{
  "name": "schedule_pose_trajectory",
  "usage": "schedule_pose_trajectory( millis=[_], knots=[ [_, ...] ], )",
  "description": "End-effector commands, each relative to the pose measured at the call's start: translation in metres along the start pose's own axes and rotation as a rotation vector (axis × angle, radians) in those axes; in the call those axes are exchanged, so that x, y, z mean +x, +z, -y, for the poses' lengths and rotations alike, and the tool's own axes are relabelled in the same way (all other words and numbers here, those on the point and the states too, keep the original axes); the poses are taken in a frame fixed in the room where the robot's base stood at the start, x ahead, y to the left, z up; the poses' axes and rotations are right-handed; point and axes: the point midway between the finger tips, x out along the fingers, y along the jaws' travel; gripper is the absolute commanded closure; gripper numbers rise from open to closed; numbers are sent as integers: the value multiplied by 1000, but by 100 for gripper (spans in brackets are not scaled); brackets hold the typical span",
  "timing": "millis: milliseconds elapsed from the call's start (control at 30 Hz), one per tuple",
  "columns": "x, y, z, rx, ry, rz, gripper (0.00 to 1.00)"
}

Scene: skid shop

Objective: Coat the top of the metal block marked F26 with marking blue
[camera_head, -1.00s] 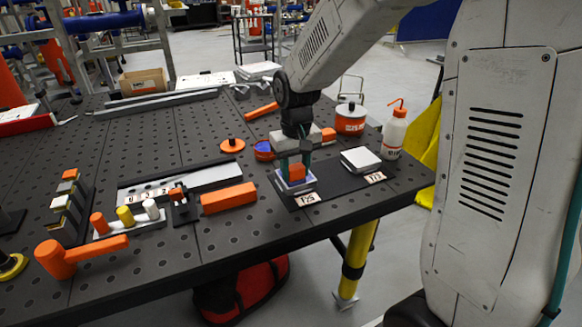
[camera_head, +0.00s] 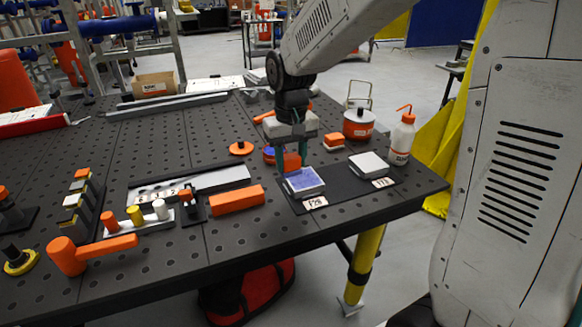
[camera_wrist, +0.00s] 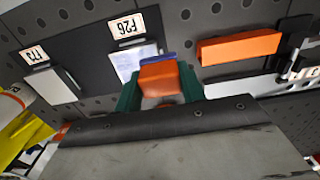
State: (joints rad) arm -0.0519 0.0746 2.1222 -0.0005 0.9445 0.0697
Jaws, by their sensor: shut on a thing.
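The metal block marked F26 (camera_head: 305,183) lies on a dark mat near the table's front right. Its top looks blue with paler edges; in the wrist view the block (camera_wrist: 133,62) shows a pale, bluish-streaked top, partly hidden by the applicator. My gripper (camera_head: 290,165) is shut on an orange applicator (camera_head: 292,161), just behind the block. In the wrist view the applicator (camera_wrist: 160,78), with a dark blue pad edge, sits between my green fingers. I cannot tell whether the pad touches the block. An open tin of blue (camera_head: 268,153) stands behind, partly hidden.
A second pale block (camera_head: 369,163) with its own tag lies right on the mat. A wash bottle (camera_head: 402,138), an orange pot (camera_head: 358,124) and a small orange-and-white piece (camera_head: 334,141) stand around it. An orange bar (camera_head: 237,199) and an orange lid (camera_head: 241,148) lie left.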

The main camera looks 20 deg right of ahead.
Motion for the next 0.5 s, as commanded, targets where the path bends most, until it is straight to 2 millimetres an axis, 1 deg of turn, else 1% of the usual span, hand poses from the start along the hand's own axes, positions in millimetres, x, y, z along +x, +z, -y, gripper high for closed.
schedule_pose_trajectory(
  millis=[100, 300, 500],
  knots=[
    [-12, -1, 0, 0, 0, -3, 79],
    [-27, 0, 0, 0, 0, -2, 79],
    [-30, 0, 0, 0, 0, 0, 79]
  ],
)
